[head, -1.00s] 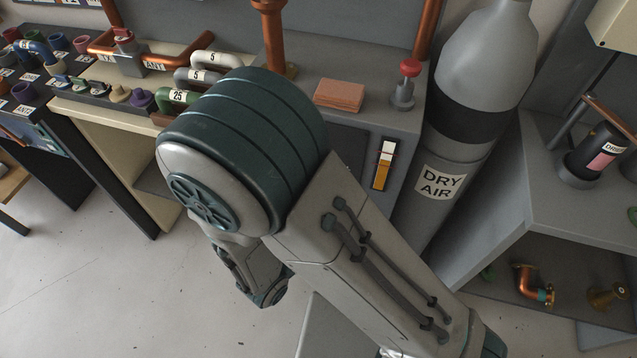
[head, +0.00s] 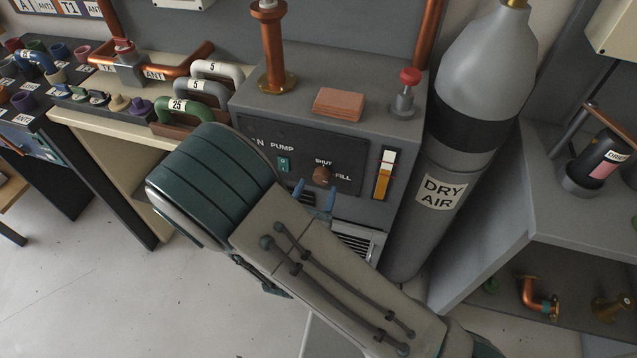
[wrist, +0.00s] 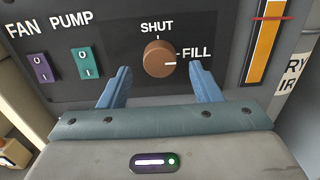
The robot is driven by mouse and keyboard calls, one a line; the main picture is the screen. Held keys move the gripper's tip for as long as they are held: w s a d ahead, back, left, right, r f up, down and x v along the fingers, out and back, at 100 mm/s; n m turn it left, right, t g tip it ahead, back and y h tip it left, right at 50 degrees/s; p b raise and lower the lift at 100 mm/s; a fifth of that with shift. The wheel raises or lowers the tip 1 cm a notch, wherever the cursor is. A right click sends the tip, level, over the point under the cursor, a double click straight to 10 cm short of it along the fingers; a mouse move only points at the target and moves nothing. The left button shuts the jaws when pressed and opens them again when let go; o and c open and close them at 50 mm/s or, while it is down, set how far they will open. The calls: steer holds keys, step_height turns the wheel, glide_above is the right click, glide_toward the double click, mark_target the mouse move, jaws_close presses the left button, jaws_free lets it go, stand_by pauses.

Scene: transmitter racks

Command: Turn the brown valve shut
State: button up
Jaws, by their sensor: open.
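The brown valve (wrist: 157,57) is a round knob on a dark panel, with SHUT printed above it and FILL to its right. A white line on the knob points right, toward the FILL side. The knob also shows in the head view (head: 321,175), above my fingers. My gripper (wrist: 160,71) is open and empty. In the wrist view its two blue fingers stand apart, one to the lower left of the knob and one to the lower right. In the head view the gripper (head: 314,194) is just below the knob, partly behind my arm.
FAN and PUMP switches (wrist: 85,61) sit left of the knob. A yellow-and-white gauge (head: 384,174) is to its right, with a DRY AIR cylinder (head: 440,190) beyond. A red-topped fitting (head: 405,92) and copper-coloured block (head: 338,104) stand on the cabinet top.

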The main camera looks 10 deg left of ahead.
steer(key=shift+w+d, duration=0.1)
steer(key=shift+w, duration=1.15)
steer(key=c, duration=1)
